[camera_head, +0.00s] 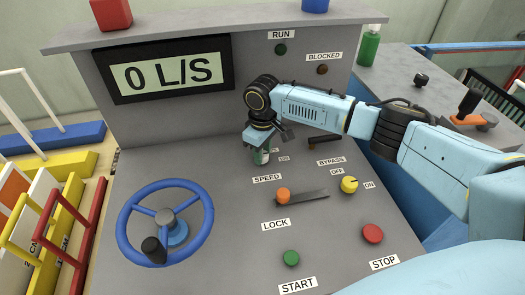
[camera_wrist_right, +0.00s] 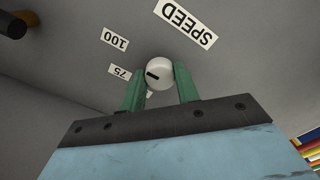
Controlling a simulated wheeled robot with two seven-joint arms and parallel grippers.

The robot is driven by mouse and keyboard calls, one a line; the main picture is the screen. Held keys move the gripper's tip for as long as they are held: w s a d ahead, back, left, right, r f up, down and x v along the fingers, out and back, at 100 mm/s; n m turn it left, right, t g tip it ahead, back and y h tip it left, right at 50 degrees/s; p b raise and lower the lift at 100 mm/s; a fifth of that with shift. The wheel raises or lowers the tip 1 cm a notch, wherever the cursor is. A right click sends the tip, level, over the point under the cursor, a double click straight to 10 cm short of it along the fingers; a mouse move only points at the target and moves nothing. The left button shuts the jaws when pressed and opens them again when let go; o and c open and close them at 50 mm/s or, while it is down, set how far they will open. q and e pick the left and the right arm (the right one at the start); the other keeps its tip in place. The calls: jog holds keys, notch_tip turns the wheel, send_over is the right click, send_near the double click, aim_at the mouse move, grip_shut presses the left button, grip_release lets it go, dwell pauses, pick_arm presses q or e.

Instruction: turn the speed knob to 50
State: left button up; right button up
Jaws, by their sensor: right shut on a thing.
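The speed knob is a small white round knob (camera_wrist_right: 160,74) with a dark mark on its face. In the right wrist view it sits between the two green fingers of my right gripper (camera_wrist_right: 160,86), which is shut on it. The mark lies on the knob's left side, facing roughly toward the 75 label (camera_wrist_right: 120,72); its exact reading is unclear. A 100 label (camera_wrist_right: 115,39) and the SPEED label (camera_wrist_right: 185,23) are nearby. In the head view my right gripper (camera_head: 261,156) points down at the panel above the SPEED label (camera_head: 267,178) and hides the knob. My left gripper is out of view.
The display (camera_head: 174,74) reads 0 L/S. The grey panel also holds a blue handwheel (camera_head: 132,191), an orange-knobbed lock lever (camera_head: 283,196), a yellow bypass knob (camera_head: 349,184), a green start button (camera_head: 291,258) and a red stop button (camera_head: 373,233).

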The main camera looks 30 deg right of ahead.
jog(key=shift+r+n+p, duration=0.2)
jog(key=shift+n+p, duration=1.5)
jog(key=shift+p, duration=0.1)
jog(key=n+p, duration=0.2)
jog(key=n, duration=0.1)
jog(key=shift+f+n, duration=0.1)
jog(key=shift+n, duration=0.3)
jog(key=n, duration=0.2)
jog(key=shift+n+p, duration=0.3)
jog(key=shift+p, duration=0.1)
jog(key=n, duration=0.2)
jog(key=shift+n, duration=0.4)
jog(key=n, duration=0.5)
jog(key=shift+p, duration=0.3)
jog(key=shift+n, duration=0.3)
jog(key=o, duration=1)
jog(key=shift+c, duration=0.2)
